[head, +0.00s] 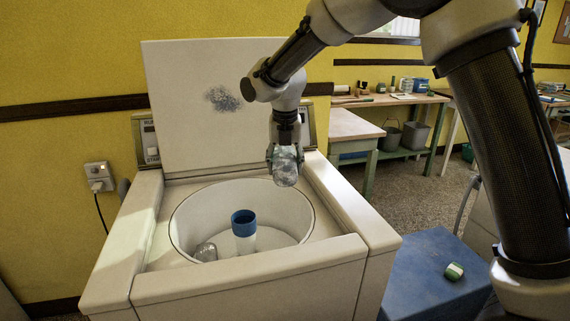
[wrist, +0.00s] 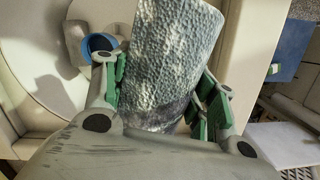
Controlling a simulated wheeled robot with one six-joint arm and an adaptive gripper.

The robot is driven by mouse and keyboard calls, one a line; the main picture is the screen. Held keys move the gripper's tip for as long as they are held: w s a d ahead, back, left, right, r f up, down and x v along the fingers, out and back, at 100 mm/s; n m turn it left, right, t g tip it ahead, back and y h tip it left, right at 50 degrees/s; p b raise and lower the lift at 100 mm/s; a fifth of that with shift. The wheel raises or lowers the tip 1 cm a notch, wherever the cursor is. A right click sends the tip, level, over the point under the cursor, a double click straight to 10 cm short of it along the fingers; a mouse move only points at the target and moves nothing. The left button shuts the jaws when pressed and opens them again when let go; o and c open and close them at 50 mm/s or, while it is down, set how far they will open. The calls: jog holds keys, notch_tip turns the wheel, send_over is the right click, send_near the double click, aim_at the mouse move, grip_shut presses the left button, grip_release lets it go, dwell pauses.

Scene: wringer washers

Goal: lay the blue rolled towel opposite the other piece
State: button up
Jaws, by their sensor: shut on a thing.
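My gripper (head: 285,152) is shut on the blue rolled towel (head: 286,172), a mottled blue-grey and white roll. It holds the roll upright above the right part of the washer tub (head: 295,210). In the wrist view, the towel (wrist: 172,60) fills the space between the green finger pads. The other piece (head: 206,252), a greyish roll, lies in the tub to the left of the agitator; its lower part is hidden by the tub's front edge. The white agitator with a blue top (head: 243,222) stands in the middle of the tub. It also shows in the wrist view (wrist: 100,44).
The washer's lid (head: 200,130) stands open behind the tub. A blue box (head: 420,270) with a small green and white object (head: 454,271) on it is at the right. The right side of the tub floor is partly hidden by its front edge.

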jog(key=shift+w, duration=0.3)
jog(key=shift+w+f, duration=0.1)
jog(key=shift+f, duration=0.1)
notch_tip(320, 180, down, 30)
jog(key=shift+r, duration=0.25)
dwell(0.8)
jog(key=o, duration=1.5)
